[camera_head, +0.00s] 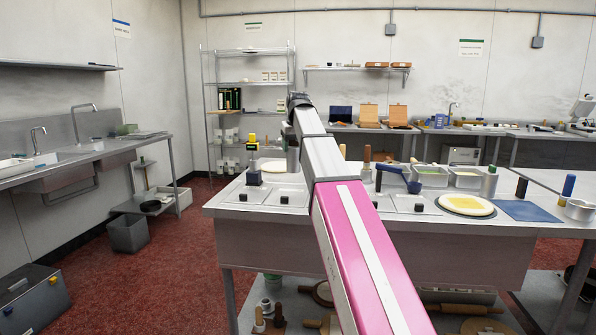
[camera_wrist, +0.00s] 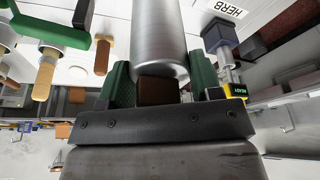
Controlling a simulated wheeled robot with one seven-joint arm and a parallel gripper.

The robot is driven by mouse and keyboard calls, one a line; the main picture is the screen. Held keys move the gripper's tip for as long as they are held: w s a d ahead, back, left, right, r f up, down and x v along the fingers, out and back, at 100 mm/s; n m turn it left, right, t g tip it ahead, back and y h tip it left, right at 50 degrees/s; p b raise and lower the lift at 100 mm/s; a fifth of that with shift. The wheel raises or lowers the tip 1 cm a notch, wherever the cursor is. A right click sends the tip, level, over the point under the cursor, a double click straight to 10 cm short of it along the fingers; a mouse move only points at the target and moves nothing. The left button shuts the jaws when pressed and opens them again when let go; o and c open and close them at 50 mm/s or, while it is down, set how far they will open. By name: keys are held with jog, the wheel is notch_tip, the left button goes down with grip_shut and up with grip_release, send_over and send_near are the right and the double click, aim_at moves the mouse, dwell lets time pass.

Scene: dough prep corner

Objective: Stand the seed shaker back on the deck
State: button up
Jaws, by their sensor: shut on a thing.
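The seed shaker (camera_wrist: 158,40) is a silver metal cylinder, large at the top middle of the wrist view. My gripper (camera_wrist: 160,85) is shut on it, with a green-padded finger on each side. A brown part (camera_wrist: 157,92) shows between the fingers at the shaker's near end. In the head view my arm hides most of the gripper; a grey cylinder shows by the arm's far end, and I cannot tell whether it is the shaker. The deck is the pale worktop (camera_head: 240,200). I cannot tell whether the shaker touches it.
Black-knobbed lids (camera_head: 285,199) sit on the worktop. To the right are a blue-handled tool (camera_head: 400,178), a round board with yellow dough (camera_head: 466,204), a blue mat (camera_head: 525,211) and a steel pan (camera_head: 580,209). A yellow-and-black item (camera_head: 252,141) stands at the back left.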

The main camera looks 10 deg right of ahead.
jog(key=w+d+f, duration=0.3)
jog(key=w+f, duration=0.4)
jog(key=f, duration=0.2)
jog(key=shift+w, duration=0.35)
jog(key=o, duration=1.2)
jog(key=shift+f, duration=0.1)
jog(key=v, duration=1.2)
jog(key=shift+d, duration=0.1)
